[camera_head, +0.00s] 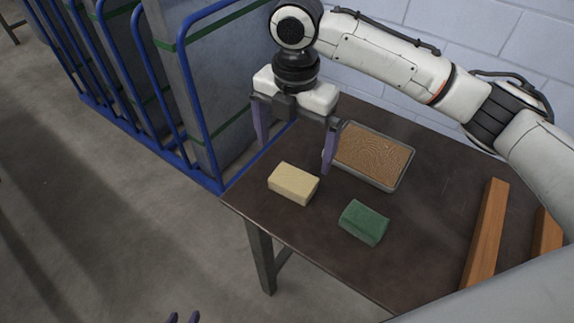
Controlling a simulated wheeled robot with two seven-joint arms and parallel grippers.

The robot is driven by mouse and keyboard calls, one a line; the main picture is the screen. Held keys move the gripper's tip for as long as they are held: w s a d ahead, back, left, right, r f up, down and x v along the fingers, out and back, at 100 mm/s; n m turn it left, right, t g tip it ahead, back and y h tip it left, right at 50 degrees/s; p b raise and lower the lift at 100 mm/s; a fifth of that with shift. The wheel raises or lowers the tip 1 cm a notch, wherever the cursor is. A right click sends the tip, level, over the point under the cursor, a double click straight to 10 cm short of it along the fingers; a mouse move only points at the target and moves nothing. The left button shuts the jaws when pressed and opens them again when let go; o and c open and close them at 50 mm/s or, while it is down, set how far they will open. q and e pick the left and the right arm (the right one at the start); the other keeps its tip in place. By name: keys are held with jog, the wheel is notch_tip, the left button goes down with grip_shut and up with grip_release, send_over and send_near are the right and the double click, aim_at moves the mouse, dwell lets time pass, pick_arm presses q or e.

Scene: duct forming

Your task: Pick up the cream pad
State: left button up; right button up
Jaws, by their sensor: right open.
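The cream pad (293,184) is a pale block lying on the dark table near its left corner. My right gripper (295,160) reaches in from the upper right with its purple fingers pointing down. It is open and empty, its fingers spread wide behind and above the cream pad, apart from it. Only the purple fingertips of my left gripper (182,318) show at the bottom edge, over the floor away from the table. The rest of it is out of frame.
A green pad (364,222) lies right of the cream pad on the table (300,237). A shallow tray (392,187) with a brown rippled surface sits behind. Wooden bars (487,232) lie at the right. A blue-railed cart (203,177) with grey panels stands left of the table.

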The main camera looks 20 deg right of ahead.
aim_at(294, 179)
jog(key=shift+s+f, duration=0.2)
jog(key=shift+f, duration=0.45)
jog(key=shift+s+f, duration=0.2)
jog(key=shift+f, duration=0.4)
jog(key=shift+w+f, duration=0.15)
jog(key=shift+f, duration=1.4)
jog(key=shift+w+f, duration=0.15)
jog(key=shift+f, duration=1.35)
jog(key=c, duration=1.2)
jog(key=shift+o, duration=0.2)
notch_tip(294, 179, up, 10)
jog(key=o, duration=0.5)
jog(key=shift+r, duration=0.1)
jog(key=c, duration=0.3)
jog(key=shift+s, duration=0.1)
jog(key=shift+c, duration=0.3)
